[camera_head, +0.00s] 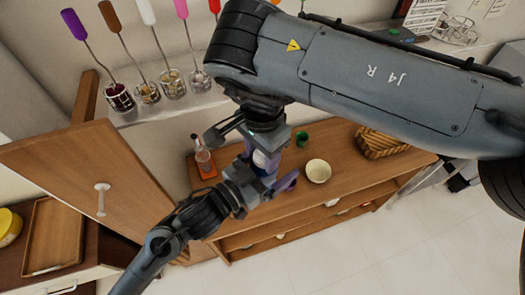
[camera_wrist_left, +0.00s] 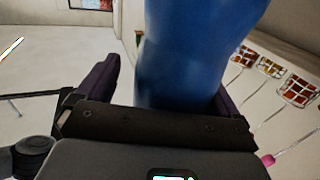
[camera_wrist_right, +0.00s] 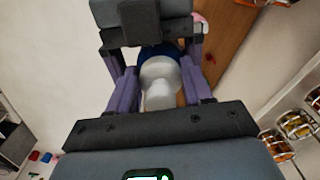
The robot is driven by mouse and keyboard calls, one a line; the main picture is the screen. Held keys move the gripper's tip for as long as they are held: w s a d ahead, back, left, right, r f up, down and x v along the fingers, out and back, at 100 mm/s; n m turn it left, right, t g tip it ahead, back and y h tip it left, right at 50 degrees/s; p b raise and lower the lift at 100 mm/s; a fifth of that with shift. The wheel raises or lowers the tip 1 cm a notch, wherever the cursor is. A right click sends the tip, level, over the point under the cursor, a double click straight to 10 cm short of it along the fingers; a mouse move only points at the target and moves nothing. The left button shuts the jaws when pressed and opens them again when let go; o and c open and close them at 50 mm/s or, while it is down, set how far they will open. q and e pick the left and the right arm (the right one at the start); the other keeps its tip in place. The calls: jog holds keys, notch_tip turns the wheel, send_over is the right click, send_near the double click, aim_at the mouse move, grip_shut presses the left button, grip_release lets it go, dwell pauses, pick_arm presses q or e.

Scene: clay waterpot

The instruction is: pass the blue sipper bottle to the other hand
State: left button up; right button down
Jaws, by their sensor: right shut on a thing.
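The blue sipper bottle (camera_head: 262,160) is held between both grippers, above the wooden shelf top. Its white top (camera_wrist_right: 160,85) shows in the right wrist view, with a blue part behind it. My right gripper (camera_wrist_right: 160,76) is shut on the white top end. My left gripper (camera_head: 270,166) has a finger on either side of the blue body. In the left wrist view the blue body (camera_wrist_left: 185,50) stands between the left fingers, with a visible gap beside the left-hand finger, so this gripper looks open around it. Grippers hide much of the bottle in the head view.
On the wooden shelf top (camera_head: 350,165) stand a cream bowl (camera_head: 318,171), a green cup (camera_head: 302,138), a woven basket (camera_head: 382,139) and a pinkish bottle (camera_head: 204,160). An open wooden door (camera_head: 90,165) is at left.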

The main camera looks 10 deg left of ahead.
pick_arm(q)
jog(key=shift+a, duration=0.1)
jog(key=shift+s+a, duration=0.25)
jog(key=shift+a, duration=0.05)
jog(key=v, duration=1.1)
jog(key=w+a+f+n+g+y, duration=0.2)
jog(key=a+f+y, duration=0.8)
jog(key=s+f+n+g, duration=0.1)
jog(key=s+f+g, duration=0.1)
jog(key=s+f, duration=0.2)
jog(key=s+f+n+g+y, duration=0.1)
jog(key=s+f+g, duration=0.2)
jog(key=s+f, duration=0.1)
jog(key=s+f+n+g, duration=0.2)
jog(key=s+f+g, duration=0.1)
jog(key=s+f, duration=0.2)
jog(key=shift+s+a+f, duration=0.15)
jog(key=shift+s+a, duration=0.25)
jog(key=shift+s, duration=0.4)
